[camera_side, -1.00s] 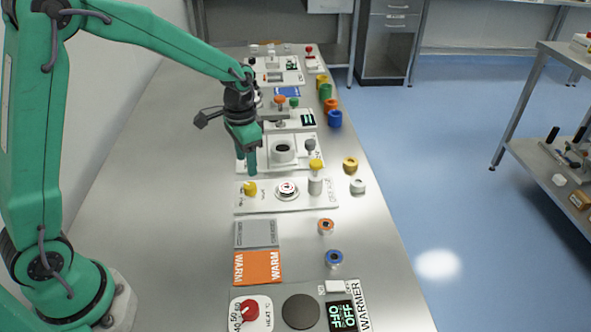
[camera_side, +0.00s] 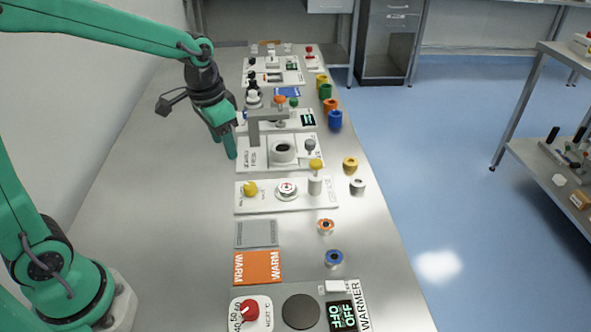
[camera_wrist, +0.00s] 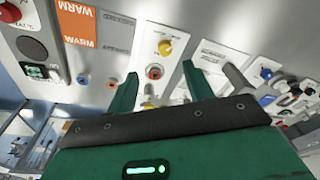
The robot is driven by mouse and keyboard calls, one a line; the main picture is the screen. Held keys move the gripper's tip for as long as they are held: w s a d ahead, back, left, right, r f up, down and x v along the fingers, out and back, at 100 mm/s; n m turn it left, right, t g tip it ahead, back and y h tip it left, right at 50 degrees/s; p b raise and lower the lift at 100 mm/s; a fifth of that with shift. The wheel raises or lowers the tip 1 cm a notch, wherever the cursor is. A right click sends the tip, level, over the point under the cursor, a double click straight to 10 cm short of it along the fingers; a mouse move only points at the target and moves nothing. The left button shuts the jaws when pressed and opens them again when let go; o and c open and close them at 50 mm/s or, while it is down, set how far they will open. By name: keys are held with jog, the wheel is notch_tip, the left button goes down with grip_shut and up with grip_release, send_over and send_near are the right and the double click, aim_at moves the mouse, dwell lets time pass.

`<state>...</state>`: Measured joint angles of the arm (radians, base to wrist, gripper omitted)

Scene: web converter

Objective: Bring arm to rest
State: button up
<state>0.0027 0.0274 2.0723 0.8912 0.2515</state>
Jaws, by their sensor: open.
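My gripper (camera_side: 234,137) is a green two-finger gripper on my green arm. In the side view it hangs to the left of the row of devices, above the bare metal bench (camera_side: 160,190). In the wrist view its two green fingers (camera_wrist: 160,90) stand apart with nothing held between them. A white panel with a yellow knob (camera_side: 250,188) and a round red-and-white button (camera_side: 287,188) shows beyond the fingers in the wrist view.
An orange WARM plate (camera_side: 257,267), a warmer (camera_side: 265,290) and several coloured rings line the bench. The bench's left side is clear.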

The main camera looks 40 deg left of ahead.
jog(key=s+r+n+t, duration=0.1)
jog(key=s+r+t, duration=0.1)
jog(key=s, duration=0.5)
jog(key=s+r+n+t, duration=0.1)
jog(key=s+r, duration=0.3)
jog(key=s, duration=0.4)
jog(key=shift+s+r+n+t, duration=0.15)
jog(key=shift+r+n+t, duration=0.1)
jog(key=shift+n+t, duration=0.2)
